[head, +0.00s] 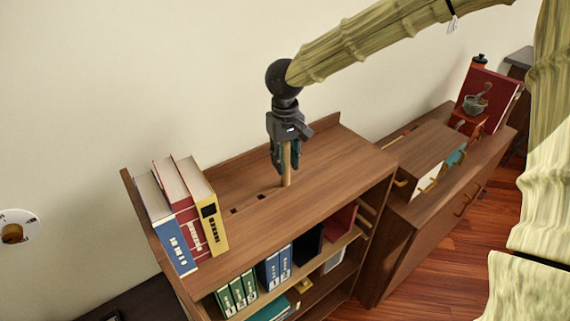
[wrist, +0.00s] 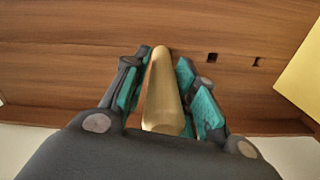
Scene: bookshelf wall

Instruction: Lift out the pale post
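The pale post (head: 287,165) is a light wooden rod standing upright on the bookshelf's top board. Its base meets the board, and its upper part is between my fingers. In the wrist view the post (wrist: 162,95) runs away from the camera between the teal finger pads. My gripper (head: 286,160) points down from above, around the post. In the wrist view my gripper (wrist: 164,75) has narrow gaps between pads and post, clearer on the right, so it looks open. Whether the left pad touches is hard to tell. The post's top is hidden in the head view.
Two small dark square holes (head: 248,203) lie in the board left of the post. Several upright books (head: 182,208) stand at the board's left end. A raised back edge (head: 328,122) runs along the wall. A lower cabinet (head: 440,190) stands to the right.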

